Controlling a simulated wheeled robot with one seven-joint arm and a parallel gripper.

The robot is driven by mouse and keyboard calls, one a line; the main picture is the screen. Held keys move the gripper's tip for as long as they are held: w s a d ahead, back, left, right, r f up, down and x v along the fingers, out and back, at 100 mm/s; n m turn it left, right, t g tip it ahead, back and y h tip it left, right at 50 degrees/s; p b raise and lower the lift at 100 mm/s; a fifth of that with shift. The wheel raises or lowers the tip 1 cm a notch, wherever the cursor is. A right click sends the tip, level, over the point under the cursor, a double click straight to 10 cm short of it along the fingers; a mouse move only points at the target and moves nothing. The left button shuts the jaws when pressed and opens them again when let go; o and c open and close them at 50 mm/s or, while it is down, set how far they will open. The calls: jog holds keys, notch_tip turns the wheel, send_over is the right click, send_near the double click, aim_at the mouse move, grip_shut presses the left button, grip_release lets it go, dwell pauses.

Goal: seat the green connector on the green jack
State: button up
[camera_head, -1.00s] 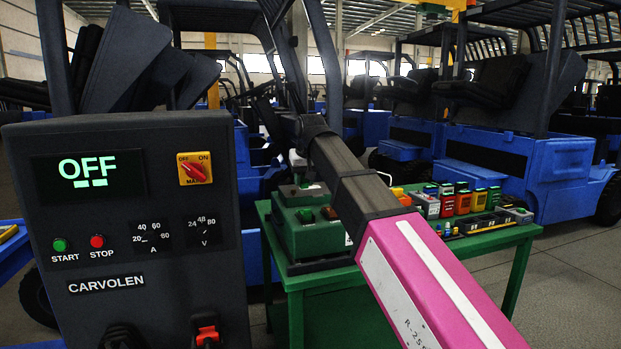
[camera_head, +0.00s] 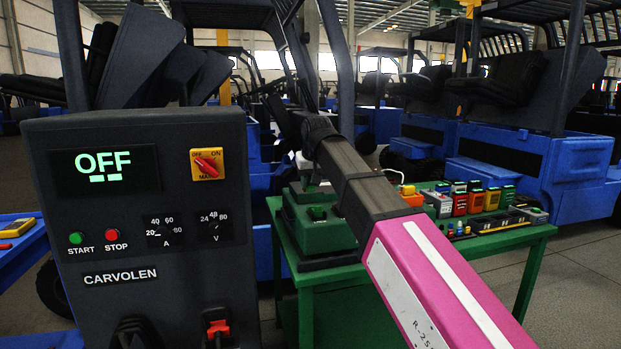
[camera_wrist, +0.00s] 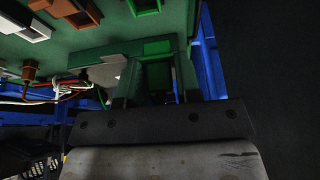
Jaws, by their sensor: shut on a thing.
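In the wrist view my gripper (camera_wrist: 158,78) is shut on the green connector (camera_wrist: 157,74), a green block between the two dark fingers. A bright green part (camera_wrist: 145,5), which looks like the green jack, sticks out of the green panel at the top edge, apart from the connector. In the head view a small green part (camera_head: 317,213) shows on the front of the green fixture (camera_head: 304,240).
Several coloured modules (camera_head: 470,203) stand right on the green table (camera_head: 430,258). A charger cabinet (camera_head: 140,220) reading OFF stands at left.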

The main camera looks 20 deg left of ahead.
aim_at(311, 187)
jog(key=shift+f, duration=2.2)
jog(key=shift+w+d, duration=0.35)
jog(key=shift+w, duration=0.15)
jog(key=shift+f, duration=0.2)
jog(key=shift+f, duration=0.65)
jog(key=shift+f, duration=0.25)
